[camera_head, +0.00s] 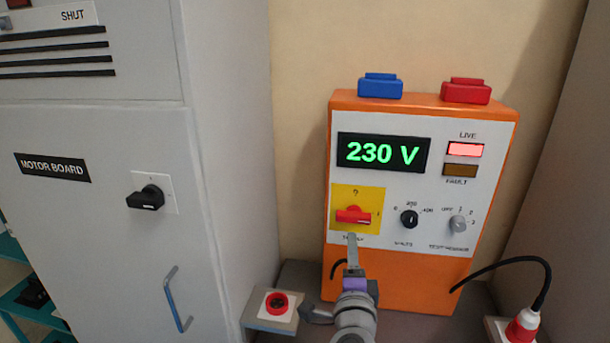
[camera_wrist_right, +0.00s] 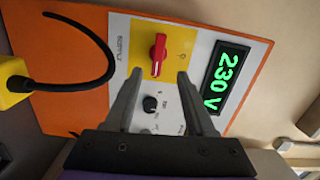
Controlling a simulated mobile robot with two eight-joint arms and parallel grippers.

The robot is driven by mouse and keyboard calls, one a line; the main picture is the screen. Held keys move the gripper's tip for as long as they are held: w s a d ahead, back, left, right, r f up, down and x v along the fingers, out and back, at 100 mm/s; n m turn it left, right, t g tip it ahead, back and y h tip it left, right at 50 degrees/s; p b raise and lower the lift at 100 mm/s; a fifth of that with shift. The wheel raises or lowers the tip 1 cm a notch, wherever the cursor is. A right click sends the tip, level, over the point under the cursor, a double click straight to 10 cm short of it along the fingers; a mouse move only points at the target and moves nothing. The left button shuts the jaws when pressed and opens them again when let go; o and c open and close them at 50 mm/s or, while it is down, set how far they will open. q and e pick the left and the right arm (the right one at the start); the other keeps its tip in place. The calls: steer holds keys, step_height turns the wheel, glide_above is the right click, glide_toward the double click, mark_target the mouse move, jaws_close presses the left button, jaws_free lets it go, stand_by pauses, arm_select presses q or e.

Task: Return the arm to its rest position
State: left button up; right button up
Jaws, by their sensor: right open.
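My right gripper (camera_head: 352,240) is in front of the orange test unit (camera_head: 390,275), just below its red rotary switch (camera_head: 353,215). The switch handle lies level on a yellow plate. In the right wrist view the two fingers of my right gripper (camera_wrist_right: 160,76) stand apart with nothing between them. The red switch (camera_wrist_right: 158,55) shows beyond the fingertips there, apart from them. The display (camera_head: 382,152) reads 230 V in green. The LIVE lamp (camera_head: 465,149) is lit red and the FAULT lamp (camera_head: 461,170) is dull amber. My left gripper is out of view.
A grey cabinet (camera_head: 100,220) with a black switch (camera_head: 147,198) and a handle (camera_head: 177,298) stands at left. A red button box (camera_head: 278,304) sits left of my arm. A red plug (camera_head: 522,325) with black cable is at lower right. Wall space behind is bare.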

steer(key=s+a+f+n+g+y+p, duration=0.1)
steer(key=s+a+f+n+g+y, duration=0.15)
steer(key=s+f+n+y, duration=0.35)
steer(key=s+a+f+n+g+y, duration=0.1)
steer(key=s+a+f+n+g, duration=0.2)
steer(key=n, duration=0.5)
steer(key=s+d+f+n+g+h+p, duration=0.1)
steer(key=s+d+f+n+g+h, duration=0.2)
steer(key=s+d+f, duration=0.6)
steer(key=s+f+n+g, duration=0.2)
steer(key=s+f+g, duration=0.1)
steer(key=s, duration=0.3)
steer(key=shift+s+f+g+h, duration=0.25)
steer(key=shift+f+g+h, duration=0.1)
steer(key=shift+f, duration=0.35)
